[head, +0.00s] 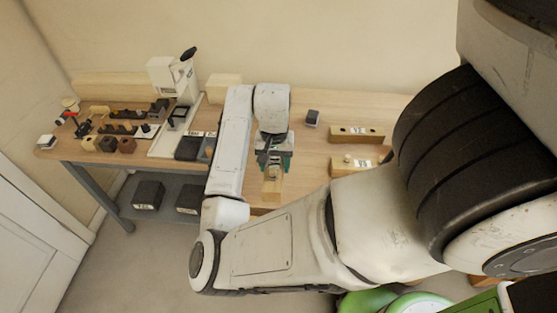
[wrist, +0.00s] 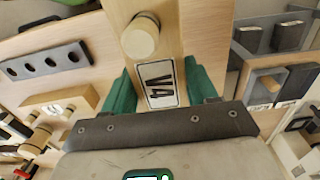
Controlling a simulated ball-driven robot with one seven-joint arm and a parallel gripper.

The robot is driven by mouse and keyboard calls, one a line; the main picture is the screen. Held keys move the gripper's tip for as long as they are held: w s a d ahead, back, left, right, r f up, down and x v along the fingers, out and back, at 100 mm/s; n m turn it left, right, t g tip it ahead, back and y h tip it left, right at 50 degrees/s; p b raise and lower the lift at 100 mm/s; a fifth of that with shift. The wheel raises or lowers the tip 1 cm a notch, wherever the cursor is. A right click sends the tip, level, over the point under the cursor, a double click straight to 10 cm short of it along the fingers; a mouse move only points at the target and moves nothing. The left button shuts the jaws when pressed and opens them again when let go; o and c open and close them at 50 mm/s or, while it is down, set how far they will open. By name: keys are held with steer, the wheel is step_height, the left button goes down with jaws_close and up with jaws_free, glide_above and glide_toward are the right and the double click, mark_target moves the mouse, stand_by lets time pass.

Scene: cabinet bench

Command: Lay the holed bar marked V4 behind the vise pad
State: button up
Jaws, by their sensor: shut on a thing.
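My gripper (head: 272,163) is shut on a pale wooden bar (head: 271,187) over the middle of the bench. In the wrist view, the green fingers of my gripper (wrist: 158,72) hold both sides of the bar. The bar (wrist: 178,30) bears a V4 label, and a round pale wooden peg or plug stands on it beyond the label. Its far end is cut off in the wrist view. I cannot tell whether the bar touches the bench. I cannot pick out the vise pad with certainty.
Two wooden bars (head: 357,134) (head: 353,163) and a dark block (head: 312,118) lie to the right. A white press (head: 172,75) and dark labelled bins (head: 190,147) stand left. The wrist view shows a dark holed bar (wrist: 45,60). Bare bench shows around the dark block.

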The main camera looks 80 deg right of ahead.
steer(key=shift+f+b, duration=2.4)
steer(key=shift+f, duration=0.6)
steer(key=shift+p, duration=0.35)
steer(key=shift+f+b, duration=0.5)
steer(key=shift+f, duration=1.25)
stand_by(1.5)
steer(key=o, duration=1.5)
